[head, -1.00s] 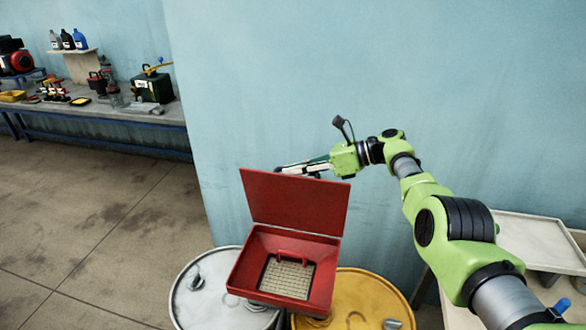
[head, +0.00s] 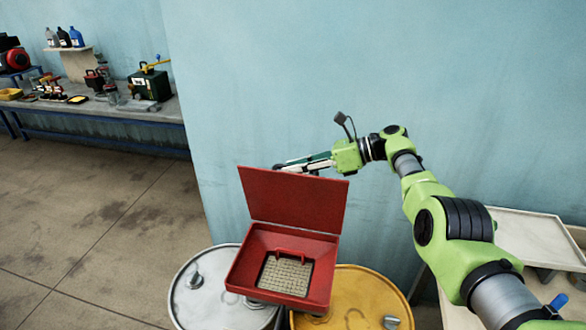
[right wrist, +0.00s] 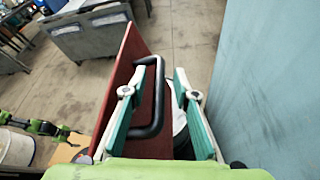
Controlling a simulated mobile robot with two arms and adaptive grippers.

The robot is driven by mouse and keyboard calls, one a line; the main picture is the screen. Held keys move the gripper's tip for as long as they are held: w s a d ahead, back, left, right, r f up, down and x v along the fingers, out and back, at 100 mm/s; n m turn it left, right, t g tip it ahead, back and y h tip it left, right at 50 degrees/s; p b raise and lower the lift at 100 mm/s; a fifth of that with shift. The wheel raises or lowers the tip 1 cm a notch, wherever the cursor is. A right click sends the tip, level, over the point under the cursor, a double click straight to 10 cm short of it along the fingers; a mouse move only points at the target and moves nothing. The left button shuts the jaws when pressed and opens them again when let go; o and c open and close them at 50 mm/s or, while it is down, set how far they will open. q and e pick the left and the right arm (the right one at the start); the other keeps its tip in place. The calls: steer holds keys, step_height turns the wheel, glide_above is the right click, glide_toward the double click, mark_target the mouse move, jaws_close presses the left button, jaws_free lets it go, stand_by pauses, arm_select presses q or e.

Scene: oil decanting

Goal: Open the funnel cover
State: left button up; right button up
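The red funnel (head: 238,280) is a square box with a mesh grate and a red inner handle, resting over two drums. Its red cover (head: 293,199) stands raised, leaning back a little from the rear edge. In the right wrist view the back of the cover (right wrist: 118,95) carries a black handle (right wrist: 158,95). My right gripper (head: 278,166) is behind the cover's top edge, partly hidden by it. In the right wrist view its fingers (right wrist: 158,80) are apart, with the handle's bar between them and a gap beside the right finger.
A white drum (head: 196,312) and a yellow drum (head: 368,293) stand under the funnel. A blue wall (head: 450,80) is close behind my right arm. A pale tray (head: 540,238) lies at the right. A workbench (head: 110,112) with tools is far left; open floor lies before it.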

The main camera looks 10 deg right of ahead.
steer(key=v, duration=1.1)
steer(key=shift+d+f, duration=0.1)
steer(key=shift+f, duration=0.05)
